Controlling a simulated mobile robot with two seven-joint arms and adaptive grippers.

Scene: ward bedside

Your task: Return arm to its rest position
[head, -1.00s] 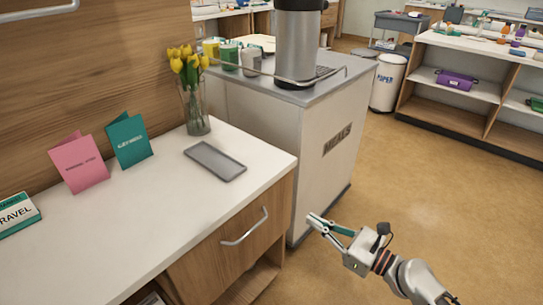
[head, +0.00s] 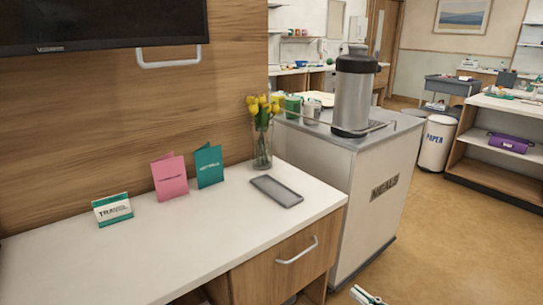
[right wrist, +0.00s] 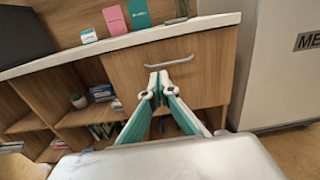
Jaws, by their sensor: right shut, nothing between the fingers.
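My right gripper (head: 366,295) shows only by its fingertips at the bottom edge of the head view, low over the floor by the meals cart. In the right wrist view its two teal-and-grey fingers (right wrist: 158,82) come together at the tips with nothing between them. They point toward the bedside cabinet's wooden drawer (right wrist: 172,75), apart from it as far as I can tell. The rest of my right arm is out of the head view. My left gripper is not in view.
The white counter (head: 110,265) holds a grey tray (head: 277,190), a vase of yellow tulips (head: 262,145), pink (head: 169,178) and teal (head: 209,166) cards and a travel box (head: 112,210). The meals cart (head: 385,195) bears a large flask (head: 354,95). Floor at right (head: 450,240) is clear.

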